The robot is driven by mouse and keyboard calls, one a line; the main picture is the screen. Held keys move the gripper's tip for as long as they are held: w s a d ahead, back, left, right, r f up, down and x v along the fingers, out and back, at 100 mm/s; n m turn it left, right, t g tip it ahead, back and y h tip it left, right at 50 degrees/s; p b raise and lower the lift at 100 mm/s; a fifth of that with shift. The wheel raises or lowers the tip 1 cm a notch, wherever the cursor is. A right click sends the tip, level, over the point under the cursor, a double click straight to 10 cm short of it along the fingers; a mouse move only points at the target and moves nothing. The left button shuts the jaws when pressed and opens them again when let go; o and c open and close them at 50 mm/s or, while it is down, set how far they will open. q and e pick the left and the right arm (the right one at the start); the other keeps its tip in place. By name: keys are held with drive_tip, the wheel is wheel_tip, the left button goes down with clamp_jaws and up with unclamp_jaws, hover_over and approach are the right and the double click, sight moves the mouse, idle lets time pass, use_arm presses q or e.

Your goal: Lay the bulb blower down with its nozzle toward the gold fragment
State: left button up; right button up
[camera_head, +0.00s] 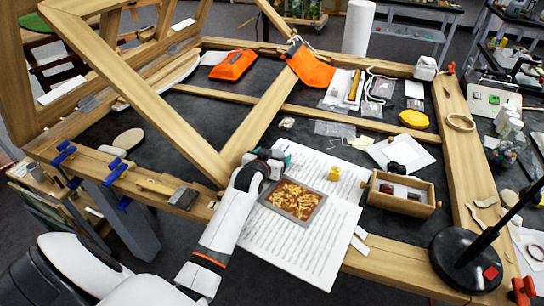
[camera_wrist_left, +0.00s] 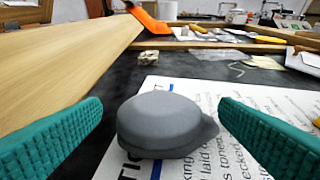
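The bulb blower (camera_wrist_left: 160,122) is a dark grey rounded bulb in the left wrist view, with a short bulge on its right side. In the head view the gripper mostly hides the blower. The gold fragment (camera_head: 294,200), a flaky gold-brown piece in a dark square, lies on the printed sheets (camera_head: 290,246), just nearer and right of the gripper. My right gripper is out of view.
A wooden beam (camera_head: 262,128) runs close behind the left gripper. A small yellow block (camera_head: 334,174) and a wooden box (camera_head: 402,194) stand to the right. A black round stand (camera_head: 468,262) is at the front right. Dark table top beyond the sheets is partly free.

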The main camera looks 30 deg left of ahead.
use_arm(q)
drive_tip(key=shift+s+d+f, duration=0.15)
drive_tip(key=shift+s+f, duration=0.1)
drive_tip(key=shift+f, duration=0.55)
drive_tip(key=shift+r, duration=0.2)
drive_tip(key=v, duration=0.4)
drive_tip(key=r+v, duration=0.1)
drive_tip(key=v, duration=0.7)
drive_tip(key=shift+w+a+r, duration=0.25)
drive_tip(key=shift+r, duration=0.05)
